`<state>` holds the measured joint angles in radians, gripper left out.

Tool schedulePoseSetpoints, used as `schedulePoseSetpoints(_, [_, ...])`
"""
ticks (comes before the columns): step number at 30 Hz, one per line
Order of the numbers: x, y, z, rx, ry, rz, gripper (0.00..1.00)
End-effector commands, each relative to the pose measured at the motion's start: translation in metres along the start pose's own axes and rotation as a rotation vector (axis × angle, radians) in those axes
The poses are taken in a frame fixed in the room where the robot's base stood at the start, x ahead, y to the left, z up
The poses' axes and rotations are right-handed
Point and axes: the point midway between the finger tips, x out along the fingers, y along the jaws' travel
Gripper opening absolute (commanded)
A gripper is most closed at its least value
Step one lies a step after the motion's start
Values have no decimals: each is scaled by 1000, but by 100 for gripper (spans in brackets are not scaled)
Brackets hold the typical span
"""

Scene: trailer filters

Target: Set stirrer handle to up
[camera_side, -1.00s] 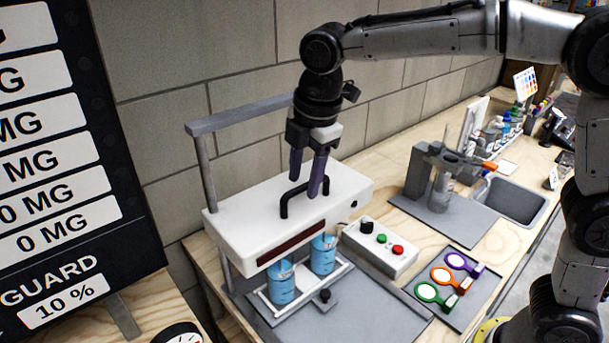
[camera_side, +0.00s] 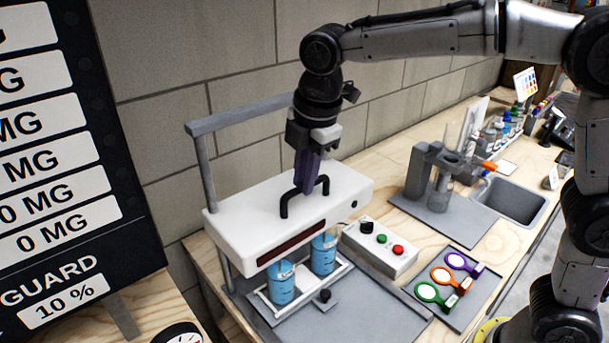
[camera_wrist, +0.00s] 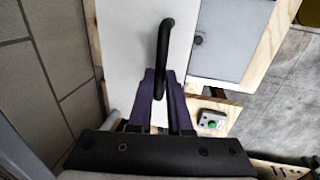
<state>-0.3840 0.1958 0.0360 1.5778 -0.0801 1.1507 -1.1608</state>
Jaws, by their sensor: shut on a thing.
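The stirrer is a white box (camera_side: 340,190) on a grey frame, with a black U-shaped handle (camera_side: 285,207) on its top. The handle also shows in the wrist view (camera_wrist: 163,45), standing out from the white top. My gripper (camera_side: 307,186) points down from above, its purple fingers closed on the handle's upper bar; in the wrist view the fingertips (camera_wrist: 160,84) lie on either side of it. The box sits low, just over two beakers of blue liquid (camera_side: 281,286) (camera_side: 323,256), whose upper rims are close under it.
A grey rail (camera_side: 240,118) stands behind the box, near the block wall. A control box (camera_side: 381,247) with a black knob, green button and red button is to the right. Coloured ring tools (camera_side: 449,279) lie on a grey tray. A tube stand (camera_side: 440,185) and sink are farther right.

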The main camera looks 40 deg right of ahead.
Motion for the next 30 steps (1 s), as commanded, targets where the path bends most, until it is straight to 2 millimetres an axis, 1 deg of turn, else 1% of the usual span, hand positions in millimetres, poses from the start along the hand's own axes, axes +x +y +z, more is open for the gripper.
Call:
schedulePoseSetpoints(27, [-1, 0, 0, 0, 1, 1, 0])
schedulePoseSetpoints(30, [-7, 2, 0, 0, 2, 4, 0])
